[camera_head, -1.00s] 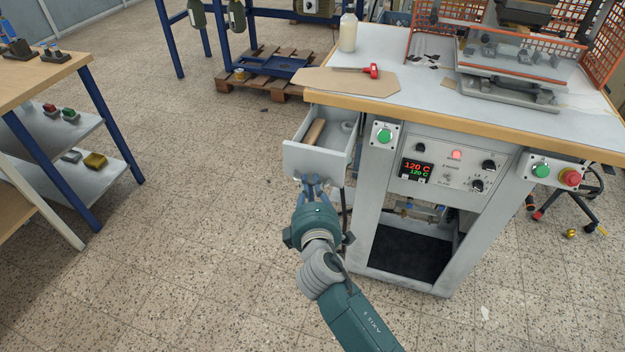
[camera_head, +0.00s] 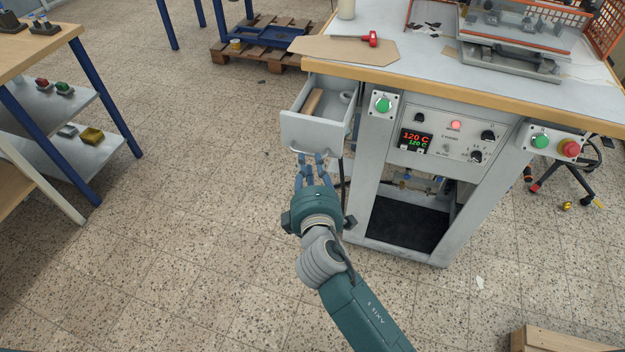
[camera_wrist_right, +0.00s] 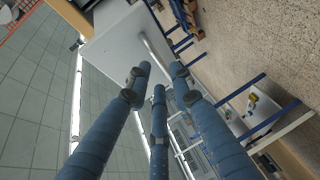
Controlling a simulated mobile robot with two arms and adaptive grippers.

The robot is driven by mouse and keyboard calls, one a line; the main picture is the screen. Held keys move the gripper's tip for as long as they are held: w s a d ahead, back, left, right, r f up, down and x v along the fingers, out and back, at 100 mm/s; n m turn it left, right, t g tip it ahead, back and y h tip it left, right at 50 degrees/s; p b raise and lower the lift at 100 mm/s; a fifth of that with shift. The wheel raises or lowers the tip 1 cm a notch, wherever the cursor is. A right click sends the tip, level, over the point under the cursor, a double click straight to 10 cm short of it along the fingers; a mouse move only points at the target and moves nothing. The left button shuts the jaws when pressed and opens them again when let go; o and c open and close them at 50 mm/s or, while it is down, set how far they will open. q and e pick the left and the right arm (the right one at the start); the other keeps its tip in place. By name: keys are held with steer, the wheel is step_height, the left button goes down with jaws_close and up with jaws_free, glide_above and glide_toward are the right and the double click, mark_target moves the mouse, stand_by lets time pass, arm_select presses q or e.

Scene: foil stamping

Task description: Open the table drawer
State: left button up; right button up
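The table drawer (camera_head: 312,132) is a light grey box under the left end of the machine table. It stands pulled out, with its inside showing. A wooden-handled item (camera_head: 312,101) and a pale round item (camera_head: 346,97) lie in it. My right gripper (camera_head: 312,160) is just in front of the drawer's front, by its pale bar handle (camera_head: 308,152). Its three blue fingers are spread apart and hold nothing. In the right wrist view the fingers (camera_wrist_right: 155,85) are apart, with the drawer front (camera_wrist_right: 112,42) and handle bar (camera_wrist_right: 152,48) beyond them. My left gripper is not in view.
The machine table (camera_head: 440,85) carries a stamping press (camera_head: 515,45), a cardboard sheet (camera_head: 335,48) and a red-handled tool (camera_head: 368,39). A control panel (camera_head: 450,140) is right of the drawer. A shelf bench (camera_head: 75,150) stands left.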

steer(key=v, duration=0.8)
steer(key=s+d+f+m+g, duration=0.1)
steer(key=s+d+f+g, duration=0.15)
steer(key=f, duration=0.95)
steer(key=s+d+f+m+g, duration=0.2)
steer(key=s+f+g, duration=0.15)
steer(key=f, duration=0.75)
steer(key=s+d+f+m+g, duration=0.15)
steer(key=s+f, duration=0.25)
steer(key=f, duration=0.8)
steer(key=s+d+f+m+g, duration=0.35)
steer(key=s+d+f, duration=0.35)
steer(key=s+f, duration=0.55)
steer(key=s+d+f+m+g, duration=0.2)
steer(key=s+d+f+m, duration=0.1)
steer(key=s, duration=0.7)
steer(key=s+d+f+m+g+h, duration=0.1)
steer(key=s+d+f+m, duration=0.3)
steer(key=s, duration=0.6)
steer(key=d+f, duration=0.2)
steer(key=d, duration=0.1)
steer(key=shift+s+d+m+g, duration=0.2)
steer(key=shift+s+m+g, duration=0.1)
steer(key=shift+s+g, duration=0.1)
steer(key=shift+f, duration=0.15)
